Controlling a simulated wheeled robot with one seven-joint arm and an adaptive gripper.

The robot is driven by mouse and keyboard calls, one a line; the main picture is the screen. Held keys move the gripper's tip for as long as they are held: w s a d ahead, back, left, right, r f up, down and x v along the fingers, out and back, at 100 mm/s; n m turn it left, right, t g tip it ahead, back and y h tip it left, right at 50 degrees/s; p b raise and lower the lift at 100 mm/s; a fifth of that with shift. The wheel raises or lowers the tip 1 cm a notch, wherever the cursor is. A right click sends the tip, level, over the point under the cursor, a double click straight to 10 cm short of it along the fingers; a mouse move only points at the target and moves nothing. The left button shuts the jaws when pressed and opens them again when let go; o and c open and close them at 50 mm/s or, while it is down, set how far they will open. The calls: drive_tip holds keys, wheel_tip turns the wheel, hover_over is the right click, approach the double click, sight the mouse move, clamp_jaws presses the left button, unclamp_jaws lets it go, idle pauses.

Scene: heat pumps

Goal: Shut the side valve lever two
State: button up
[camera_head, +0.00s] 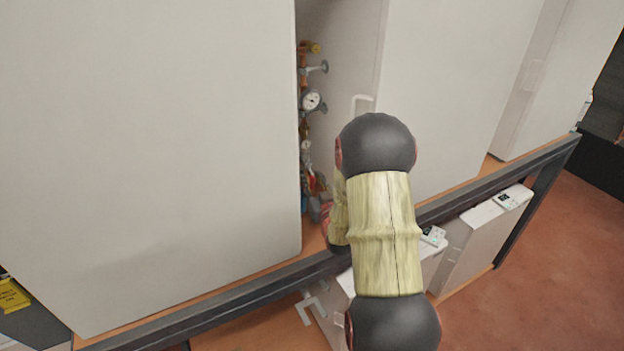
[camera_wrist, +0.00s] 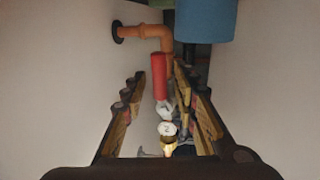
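A red lever handle (camera_wrist: 159,76) shows in the wrist view, upright in the picture, between the fingertips of my gripper (camera_wrist: 160,88). A white round tag marked "2" (camera_wrist: 167,129) sits below it, with a paler fitting between them. My gripper is open, one finger on each side of the red handle. I cannot tell whether either finger touches it. In the head view, a small red part (camera_head: 311,182) shows low in the gap between the cabinets, and my arm hides most of my gripper.
A copper pipe (camera_wrist: 150,31) bends behind the handle, and a blue cylinder (camera_wrist: 206,20) hangs at upper right. Pale cabinet walls stand close on both sides. In the head view, a gauge (camera_head: 311,100) and pipework line the narrow gap. A dark rail (camera_head: 250,297) runs in front.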

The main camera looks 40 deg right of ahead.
drive_tip(key=shift+s, duration=0.1)
clamp_jaws()
idle(0.8)
